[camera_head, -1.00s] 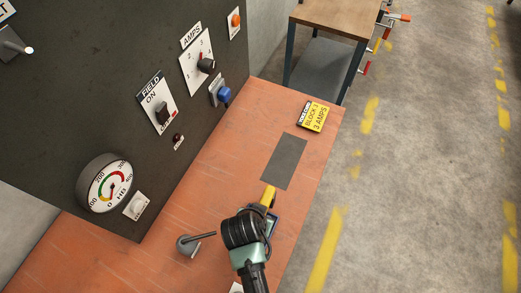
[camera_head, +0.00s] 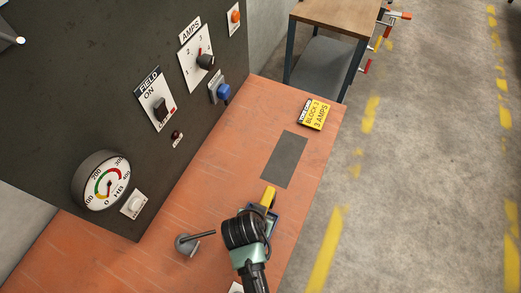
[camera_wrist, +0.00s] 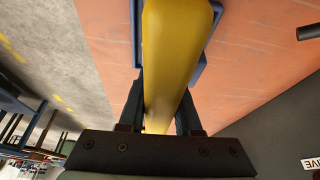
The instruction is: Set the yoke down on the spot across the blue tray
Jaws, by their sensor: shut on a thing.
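The yoke is a yellow bar (camera_head: 268,196) with a rounded end; it fills the middle of the wrist view (camera_wrist: 172,50). My gripper (camera_wrist: 160,108) is shut on it, with one dark finger on each side. The blue tray (camera_head: 276,216) lies on the bench by my gripper, partly hidden by my arm. In the wrist view its blue edges (camera_wrist: 203,65) show on both sides of the yoke, behind it. I cannot tell whether the yoke touches the tray. The yoke's near end is hidden by my gripper.
The orange bench top (camera_head: 222,180) has a bare dark grey patch (camera_head: 285,160) beyond the yoke and a yellow block sign (camera_head: 314,114) farther off. A grey lever (camera_head: 190,243) stands left of my arm. A dark control panel (camera_head: 70,95) rises along the left.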

